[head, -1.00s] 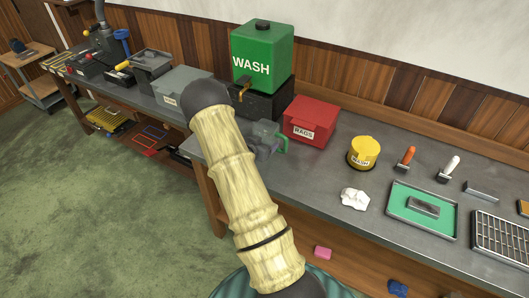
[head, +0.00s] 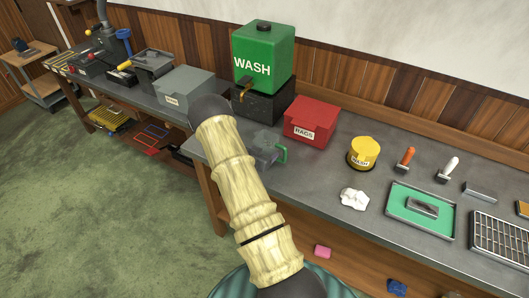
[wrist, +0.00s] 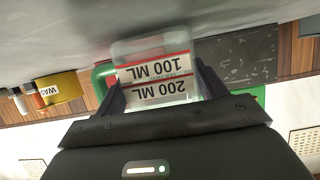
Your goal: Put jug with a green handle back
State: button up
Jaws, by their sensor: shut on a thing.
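The clear jug (head: 268,153) with a green handle (head: 283,153) is at the bench top in front of the black stand under the green WASH tank (head: 262,62). In the wrist view the jug (wrist: 150,50) appears upside down, as does the bench, with 100 ML and 200 ML labels. Its green handle (wrist: 104,76) is at the left there. My gripper (wrist: 161,92) is shut on the jug's body, a finger on each side. The jug's base is at or very close to the bench; I cannot tell whether it touches. My arm hides part of the head view.
The red RAGS box (head: 310,121) stands close behind and right of the jug. A yellow WASH pot (head: 363,153), a white crumpled cloth (head: 354,199) and a green tray (head: 405,224) lie farther right. A grey bin (head: 184,92) is at left.

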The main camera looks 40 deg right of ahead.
jog(key=shift+f, duration=0.1)
jog(key=o, duration=1.2)
jog(key=shift+d, duration=0.1)
jog(key=shift+r, duration=0.25)
jog(key=b+v, duration=0.2)
jog(key=v, duration=1)
jog(key=shift+f+b, duration=0.1)
jog(key=shift+b, duration=0.2)
